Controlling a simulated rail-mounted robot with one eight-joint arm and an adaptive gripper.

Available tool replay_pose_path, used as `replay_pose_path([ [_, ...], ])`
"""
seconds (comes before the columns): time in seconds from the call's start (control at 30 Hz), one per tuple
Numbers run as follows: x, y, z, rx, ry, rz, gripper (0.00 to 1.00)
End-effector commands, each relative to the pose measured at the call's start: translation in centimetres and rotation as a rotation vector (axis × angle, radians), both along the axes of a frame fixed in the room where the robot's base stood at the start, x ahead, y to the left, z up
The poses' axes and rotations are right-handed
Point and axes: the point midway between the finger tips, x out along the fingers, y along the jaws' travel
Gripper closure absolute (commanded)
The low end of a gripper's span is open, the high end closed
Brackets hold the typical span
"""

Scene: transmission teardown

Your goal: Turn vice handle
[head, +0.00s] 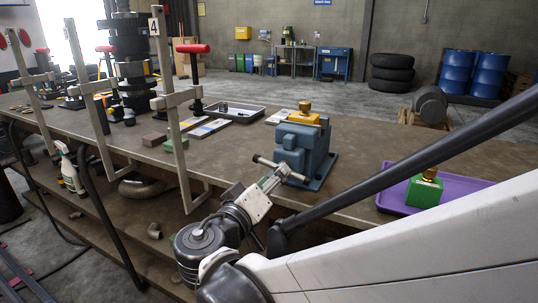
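The blue vice (303,152) stands on the workbench right of centre, with a yellow-gold piece (304,114) at its top. Its handle (268,162) is a light metal bar at the vice's front left side. My gripper (275,178) is at the front of the vice, close to the handle. The fingertips are small and partly merged with the handle and vice front, so I cannot tell whether they touch it or whether they are open or shut.
A purple tray (462,187) with a green block (424,192) lies on the bench at right. Upright clamps with red handles, one here (178,140), line the bench's front edge at left. A grey tray (236,112) lies behind. The bench top between vice and purple tray is clear.

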Motion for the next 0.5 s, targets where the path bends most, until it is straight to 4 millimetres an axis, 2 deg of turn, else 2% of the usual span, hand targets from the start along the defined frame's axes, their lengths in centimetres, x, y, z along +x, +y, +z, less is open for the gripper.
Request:
replay_pose_path([
  [0.2, 2.6, -1.4, 0.0, 0.0, 0.001, -0.002, 0.56],
  [0.5, 3.8, -1.9, 0.0, 0.0, 0.0, 0.0, 0.56],
])
